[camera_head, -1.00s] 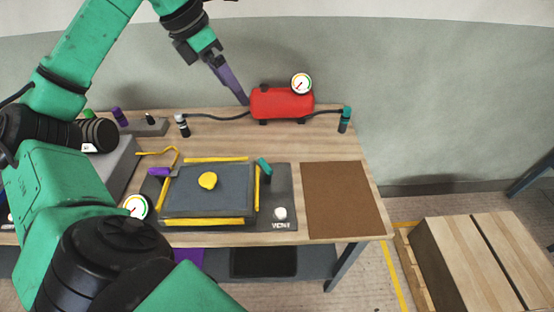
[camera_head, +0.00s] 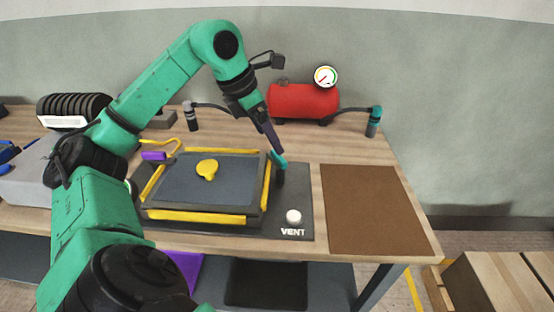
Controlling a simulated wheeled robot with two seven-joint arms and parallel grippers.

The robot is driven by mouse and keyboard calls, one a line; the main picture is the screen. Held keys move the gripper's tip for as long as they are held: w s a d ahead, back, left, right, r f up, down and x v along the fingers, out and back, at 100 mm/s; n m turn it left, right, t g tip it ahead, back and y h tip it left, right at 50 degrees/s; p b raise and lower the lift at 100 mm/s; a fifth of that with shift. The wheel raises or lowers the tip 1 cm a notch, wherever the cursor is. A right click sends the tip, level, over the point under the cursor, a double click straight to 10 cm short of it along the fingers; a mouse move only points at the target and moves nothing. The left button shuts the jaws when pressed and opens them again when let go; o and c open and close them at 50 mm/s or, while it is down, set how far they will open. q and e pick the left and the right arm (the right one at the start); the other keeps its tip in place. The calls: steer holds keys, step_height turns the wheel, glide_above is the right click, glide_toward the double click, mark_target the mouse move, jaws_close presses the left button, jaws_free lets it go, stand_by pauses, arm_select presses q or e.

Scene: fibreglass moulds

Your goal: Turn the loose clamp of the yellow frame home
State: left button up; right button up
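The yellow frame (camera_head: 197,216) lies around a dark grey panel on a dark mould plate, with a yellow knob (camera_head: 207,169) on the panel. A purple clamp handle (camera_head: 153,156) is at the far left corner. My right gripper is not in view.
A red tank (camera_head: 303,101) with a gauge (camera_head: 326,76) stands behind the mould. Hoses run to end pieces on both sides. A white VENT button (camera_head: 293,216) sits on the plate's near right. A brown mat (camera_head: 373,212) lies bare to the right.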

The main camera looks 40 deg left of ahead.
mark_target(277, 156)
arm_select(q)
steer(key=x, duration=0.6)
steer(key=shift+w+d+f, duration=0.1)
steer(key=shift+w+f, duration=0.05)
steer(key=shift+f, duration=0.2)
steer(key=c, duration=1.2)
steer(key=shift+o, duration=0.2)
